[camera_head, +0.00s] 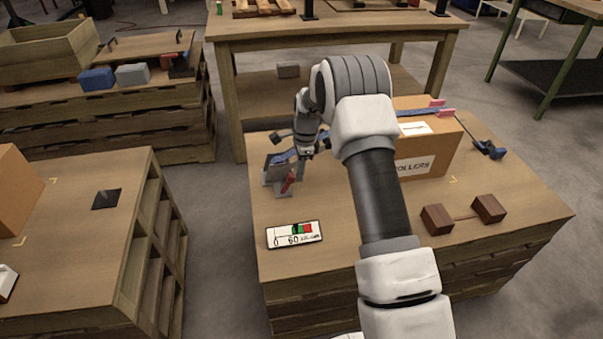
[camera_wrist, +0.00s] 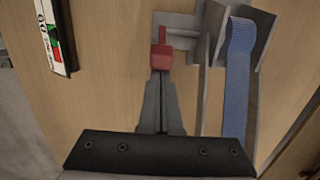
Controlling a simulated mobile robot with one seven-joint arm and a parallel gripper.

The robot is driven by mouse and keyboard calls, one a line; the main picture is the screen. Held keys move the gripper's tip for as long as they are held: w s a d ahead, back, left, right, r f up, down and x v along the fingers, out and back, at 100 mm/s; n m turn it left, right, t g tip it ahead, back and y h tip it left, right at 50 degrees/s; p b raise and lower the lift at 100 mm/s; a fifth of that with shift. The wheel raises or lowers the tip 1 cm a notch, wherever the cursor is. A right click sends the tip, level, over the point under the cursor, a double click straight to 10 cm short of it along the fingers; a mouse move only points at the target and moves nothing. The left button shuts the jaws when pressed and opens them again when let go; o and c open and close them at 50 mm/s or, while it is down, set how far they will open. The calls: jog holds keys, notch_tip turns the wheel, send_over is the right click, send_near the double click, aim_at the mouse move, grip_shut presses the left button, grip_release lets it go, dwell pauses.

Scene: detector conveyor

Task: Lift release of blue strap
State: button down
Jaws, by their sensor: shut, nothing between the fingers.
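The red release (camera_head: 289,181) stands on a grey metal bracket (camera_head: 271,172) at the left of the table. In the wrist view the release (camera_wrist: 162,50) is straight ahead of my gripper (camera_wrist: 160,76), whose fingers are shut together and empty. The fingertips overlap the near end of the release; I cannot tell whether they touch it. The blue strap (camera_wrist: 241,75) runs beside the fingers on the right, through the bracket's grey plates. It also crosses the top of the cardboard box (camera_head: 437,155) as a blue band (camera_head: 420,112). My arm hides part of the box.
A gauge card (camera_head: 295,235) with red and green fields lies in front of the bracket. Two brown blocks (camera_head: 438,219) joined by a bar lie at the right front. A dark tool (camera_head: 489,149) lies at the right rear.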

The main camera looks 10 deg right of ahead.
aim_at(288, 176)
jog(key=shift+a, duration=0.1)
jog(key=shift+a+r+h+p, duration=0.1)
jog(key=shift+r+h+p, duration=0.05)
jog(key=shift+h+p, duration=0.2)
jog(key=shift+a+r+h, duration=0.1)
jog(key=shift+a+h, duration=0.1)
jog(key=shift+h, duration=0.05)
jog(key=shift+a+r+h+p, duration=0.4)
jog(key=shift+a+h+p, duration=0.45)
jog(key=shift+h, duration=0.15)
jog(key=a+h, duration=0.3)
jog(key=h, duration=0.1)
jog(key=shift+b, duration=0.4)
jog(key=shift+a+r, duration=0.15)
jog(key=shift+a, duration=0.05)
jog(key=shift+r, duration=0.2)
jog(key=shift+r, duration=0.65)
